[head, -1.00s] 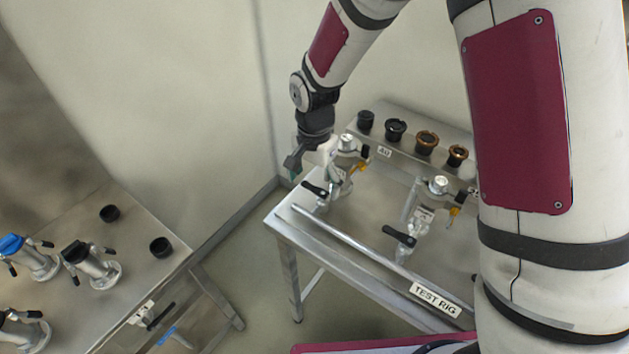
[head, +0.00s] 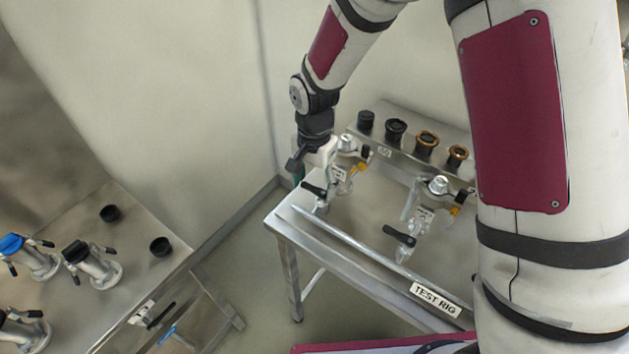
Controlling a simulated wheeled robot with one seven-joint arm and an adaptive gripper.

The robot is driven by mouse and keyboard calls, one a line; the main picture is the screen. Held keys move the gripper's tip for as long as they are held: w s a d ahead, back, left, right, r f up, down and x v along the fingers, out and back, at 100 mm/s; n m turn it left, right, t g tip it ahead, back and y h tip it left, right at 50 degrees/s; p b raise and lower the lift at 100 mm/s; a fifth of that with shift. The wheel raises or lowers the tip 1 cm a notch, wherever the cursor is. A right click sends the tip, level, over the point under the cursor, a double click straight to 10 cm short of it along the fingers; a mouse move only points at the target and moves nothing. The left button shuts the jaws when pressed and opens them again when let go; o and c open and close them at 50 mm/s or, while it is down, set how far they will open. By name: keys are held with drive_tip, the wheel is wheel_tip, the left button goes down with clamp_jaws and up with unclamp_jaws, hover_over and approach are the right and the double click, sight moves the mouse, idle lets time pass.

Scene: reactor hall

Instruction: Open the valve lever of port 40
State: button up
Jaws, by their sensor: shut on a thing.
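Port 40 is the left valve fitting (head: 342,174) on the test rig, with a silver knob on top and a yellow tag. Its plate reading 40 (head: 384,152) is behind it and blurred. Its black valve lever (head: 314,189) sticks out low on the left side. My gripper (head: 298,176) points down at the left of this fitting, with its fingertips by the lever's outer end. It is shut on the lever, though the contact is small and partly hidden. A pale part beside the gripper covers some of the fitting.
A second valve fitting (head: 425,212) with its own black lever (head: 399,236) stands to the right. Several dark and brown caps (head: 396,130) line the raised back shelf. A rail (head: 350,243) runs along the front. Another steel table (head: 135,250) with fittings is at left.

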sight(318, 194)
drive_tip(key=n, duration=0.2)
drive_tip(key=s+n, duration=0.1)
drive_tip(key=n, duration=0.2)
drive_tip(key=shift+a, duration=0.2)
drive_tip(key=n, duration=0.2)
drive_tip(key=s+n, duration=0.1)
drive_tip(key=n, duration=0.4)
drive_tip(key=s+n, duration=0.1)
drive_tip(key=n, duration=0.1)
drive_tip(key=shift+d+n, duration=0.25)
drive_tip(key=shift+n, duration=0.05)
drive_tip(key=shift+s+d+n, duration=0.15)
drive_tip(key=shift+d+n, duration=0.05)
drive_tip(key=shift+n, duration=1.2)
drive_tip(key=o, duration=1.1)
